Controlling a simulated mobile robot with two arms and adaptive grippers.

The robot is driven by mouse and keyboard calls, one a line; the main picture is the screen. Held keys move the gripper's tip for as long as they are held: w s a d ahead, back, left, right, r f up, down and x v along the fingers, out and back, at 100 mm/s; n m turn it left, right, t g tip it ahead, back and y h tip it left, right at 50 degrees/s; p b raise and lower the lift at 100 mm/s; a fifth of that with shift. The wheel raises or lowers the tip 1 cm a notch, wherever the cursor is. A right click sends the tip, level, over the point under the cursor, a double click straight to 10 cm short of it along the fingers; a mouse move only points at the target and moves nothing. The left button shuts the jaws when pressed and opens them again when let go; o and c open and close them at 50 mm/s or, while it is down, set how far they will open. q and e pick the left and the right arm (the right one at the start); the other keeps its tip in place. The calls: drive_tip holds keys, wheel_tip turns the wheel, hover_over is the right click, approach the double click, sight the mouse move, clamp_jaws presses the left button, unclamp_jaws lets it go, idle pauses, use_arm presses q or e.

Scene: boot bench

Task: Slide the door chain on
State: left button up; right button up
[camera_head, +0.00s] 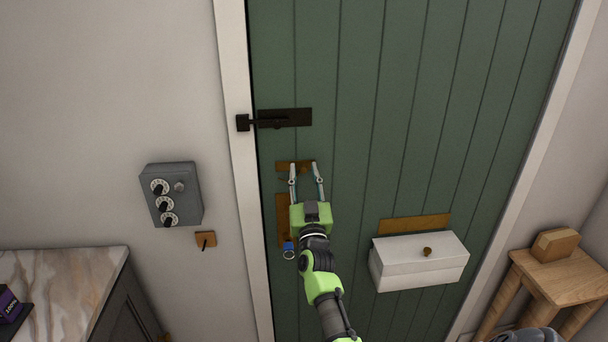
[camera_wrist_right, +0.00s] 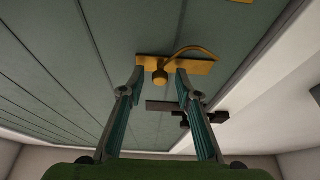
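A horizontal brass plate (camera_head: 282,167) is fixed to the green door near its left edge, below the dark bolt. It also shows in the wrist view (camera_wrist_right: 202,68), with a round brass knob (camera_wrist_right: 159,77) on it. A thin curved brass piece (camera_wrist_right: 196,49), probably the chain, arcs from near the knob toward the plate's other end. My right gripper (camera_head: 305,166) is at this plate, its fingers apart on either side of the knob. In the wrist view the fingertips (camera_wrist_right: 159,70) show gaps to the knob.
A dark bolt (camera_head: 285,118) sits above the plate. A vertical brass plate (camera_head: 282,215) and a blue-and-metal item (camera_head: 289,251) are beside my right arm. A white box (camera_head: 418,263) juts from the door at right. A grey dial box (camera_head: 172,194) is on the left wall.

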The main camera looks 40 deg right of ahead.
drive_tip(key=v, duration=1.2)
